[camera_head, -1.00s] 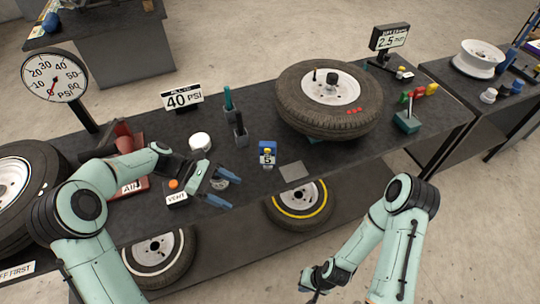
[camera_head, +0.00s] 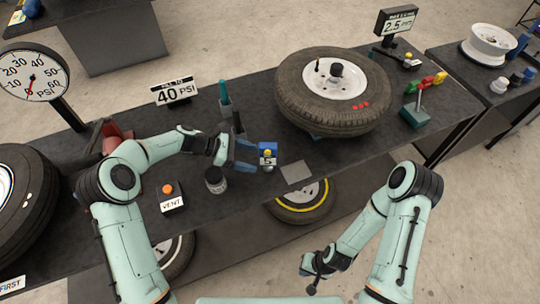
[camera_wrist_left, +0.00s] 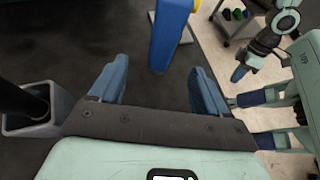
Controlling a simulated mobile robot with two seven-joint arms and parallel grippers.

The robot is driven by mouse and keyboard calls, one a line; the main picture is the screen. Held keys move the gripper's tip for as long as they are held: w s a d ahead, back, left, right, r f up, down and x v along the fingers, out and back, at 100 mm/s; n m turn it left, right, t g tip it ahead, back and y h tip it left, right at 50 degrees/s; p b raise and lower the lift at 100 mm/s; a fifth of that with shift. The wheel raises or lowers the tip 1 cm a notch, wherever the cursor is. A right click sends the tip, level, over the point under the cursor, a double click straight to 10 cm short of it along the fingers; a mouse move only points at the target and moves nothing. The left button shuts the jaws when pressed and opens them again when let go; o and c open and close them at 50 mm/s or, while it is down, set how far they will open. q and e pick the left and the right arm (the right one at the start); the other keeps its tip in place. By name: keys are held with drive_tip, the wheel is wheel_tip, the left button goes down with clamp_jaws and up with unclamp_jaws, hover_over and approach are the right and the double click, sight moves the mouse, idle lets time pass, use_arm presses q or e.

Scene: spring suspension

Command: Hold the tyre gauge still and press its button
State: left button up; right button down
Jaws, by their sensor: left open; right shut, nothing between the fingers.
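The tyre gauge (camera_head: 267,156) is a small blue upright block with a yellow top and a label reading 5, standing on the dark bench. In the left wrist view the blue gauge (camera_wrist_left: 170,38) is ahead, between and beyond the fingertips. My left gripper (camera_head: 246,157) is open and empty just left of the gauge. Its two blue fingers (camera_wrist_left: 158,85) stand apart and no contact with the gauge shows. The gauge's button cannot be made out clearly. My right gripper (camera_head: 314,275) is shut and empty, low in front of the bench, well away from the gauge.
A grey holder with a dark rod (camera_wrist_left: 35,118) is close to my left gripper. A dark jar (camera_head: 215,180) and the VENT box (camera_head: 172,197) stand to the left. A large tyre (camera_head: 333,92) lies behind the gauge. A grey square (camera_head: 296,172) is beside it.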

sight(265, 161)
use_arm(q)
drive_tip(key=x, duration=0.4)
drive_tip(key=shift+s+d+f, duration=0.1)
drive_tip(key=shift+d+f, duration=0.1)
drive_tip(key=shift+d, duration=0.15)
drive_tip(key=shift+x, duration=0.75)
clamp_jaws()
idle(2.3)
